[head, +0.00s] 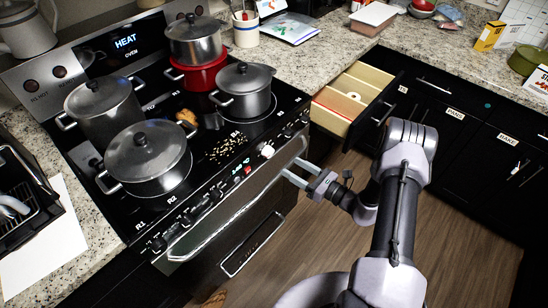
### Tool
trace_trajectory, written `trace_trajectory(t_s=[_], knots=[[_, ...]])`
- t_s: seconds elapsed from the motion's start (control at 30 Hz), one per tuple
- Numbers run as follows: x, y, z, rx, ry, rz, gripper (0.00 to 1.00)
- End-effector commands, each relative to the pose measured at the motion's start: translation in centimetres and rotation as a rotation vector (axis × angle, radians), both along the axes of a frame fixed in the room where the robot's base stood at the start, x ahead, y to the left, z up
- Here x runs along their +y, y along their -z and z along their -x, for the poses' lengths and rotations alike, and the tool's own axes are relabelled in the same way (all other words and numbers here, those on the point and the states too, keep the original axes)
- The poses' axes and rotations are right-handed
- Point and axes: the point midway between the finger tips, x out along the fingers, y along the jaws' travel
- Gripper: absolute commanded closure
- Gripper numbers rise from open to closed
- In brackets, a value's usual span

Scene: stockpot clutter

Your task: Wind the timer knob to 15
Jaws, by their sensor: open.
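A white knob (267,151) sits on the stove's front panel, among darker knobs (158,243) along the same edge. It differs from the others, but I cannot read its marks or tell whether it is the timer knob. Two round dark controls (60,72) are on the back panel, with labels too small to read surely. My gripper (293,169) is open and empty in front of the oven door, a little right of and below the white knob in the picture, apart from it. Its two fingers point left toward the stove front. A lit display (126,42) reads HEAT.
Several steel pots (147,157) stand on the black cooktop, one on a red pot (198,74). Crumbs lie near the front burners. An open drawer (335,123) juts out right of the stove, close to my arm. The wooden floor (460,245) is clear at right.

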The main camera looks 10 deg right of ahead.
Motion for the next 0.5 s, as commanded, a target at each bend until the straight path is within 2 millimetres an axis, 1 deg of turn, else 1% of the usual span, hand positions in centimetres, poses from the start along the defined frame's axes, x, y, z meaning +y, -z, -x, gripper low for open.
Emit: trace_trajectory(t_s=[0.03, 0.1, 0.2, 0.33, 0.5], knots=[[1.1, 0.3, -1.1, -0.002, -0.007, 0.001, 0.42], [2.4, 0.3, -2.6, -0.001, -0.006, 0.001, 0.42], [3.9, 0.2, -4.5, -0.001, -0.005, 0.0, 0.42], [5.2, 0.1, -6.1, 0.0, -0.003, 0.0, 0.42], [5.8, 0.0, -6.8, 0.001, -0.002, 0.0, 0.42]])
